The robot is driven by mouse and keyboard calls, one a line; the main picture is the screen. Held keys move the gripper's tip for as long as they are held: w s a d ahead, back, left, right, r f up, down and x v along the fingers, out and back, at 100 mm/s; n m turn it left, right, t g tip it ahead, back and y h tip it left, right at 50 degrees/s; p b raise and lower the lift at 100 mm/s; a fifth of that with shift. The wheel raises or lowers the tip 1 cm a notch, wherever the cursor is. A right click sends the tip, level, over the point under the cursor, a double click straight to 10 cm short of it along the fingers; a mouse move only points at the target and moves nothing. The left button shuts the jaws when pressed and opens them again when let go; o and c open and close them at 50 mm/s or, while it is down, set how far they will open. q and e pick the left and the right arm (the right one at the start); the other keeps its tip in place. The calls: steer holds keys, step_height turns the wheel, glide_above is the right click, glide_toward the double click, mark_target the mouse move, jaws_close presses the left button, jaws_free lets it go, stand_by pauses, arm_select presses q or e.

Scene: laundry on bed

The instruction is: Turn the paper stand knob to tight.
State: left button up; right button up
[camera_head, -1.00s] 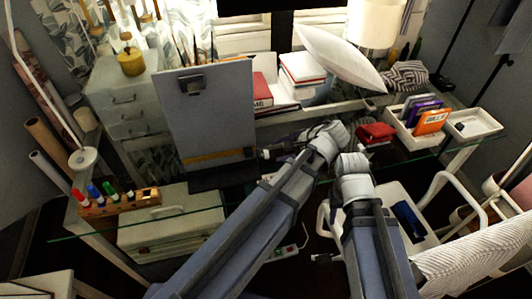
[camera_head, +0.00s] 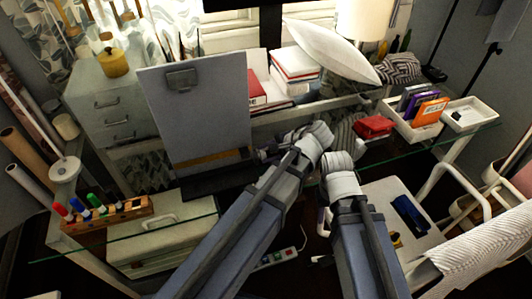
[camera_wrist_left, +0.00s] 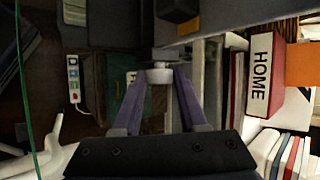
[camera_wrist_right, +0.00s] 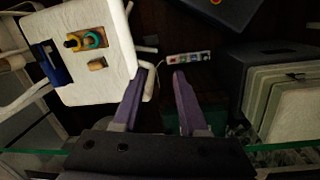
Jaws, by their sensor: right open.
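The paper stand (camera_head: 195,110), a grey board with a clip at its top and a wooden ledge, stands on the glass desk at left of centre. Its knob (camera_wrist_left: 160,76) shows pale and round in the left wrist view, below the dark frame. My left gripper (camera_wrist_left: 160,80) has a finger on each side of the knob, and the knob fills the gap. In the head view my left gripper (camera_head: 270,151) is at the stand's lower right side, and its fingertips are partly hidden. My right gripper (camera_wrist_right: 160,72) is open and empty, away from the stand, over the floor beside the chair.
A marker rack (camera_head: 107,212) sits at the desk's left. A red case (camera_head: 373,126) and a white organizer (camera_head: 417,132) are at right. A white chair (camera_head: 385,205) stands in front. A power strip (camera_head: 277,257) lies on the floor.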

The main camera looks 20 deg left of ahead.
arm_select(q)
jaws_close()
steer(key=shift+w+r+g+h+p, duration=0.1)
steer(key=shift+r+g+h+p, duration=0.2)
steer(key=shift+p, duration=0.35)
steer(key=shift+w+m+g+h+p, duration=0.1)
steer(key=shift+m+g+h+p, duration=0.2)
steer(key=shift+g+p, duration=0.3)
steer(key=shift+w+a+f+g+h+p, duration=0.1)
steer(key=shift+a+f+g+h+p, duration=0.05)
steer(key=shift+g+h+p, duration=0.5)
steer(key=shift+m+g+h, duration=0.35)
steer(key=shift+m+g, duration=0.05)
steer(key=shift+g, duration=0.25)
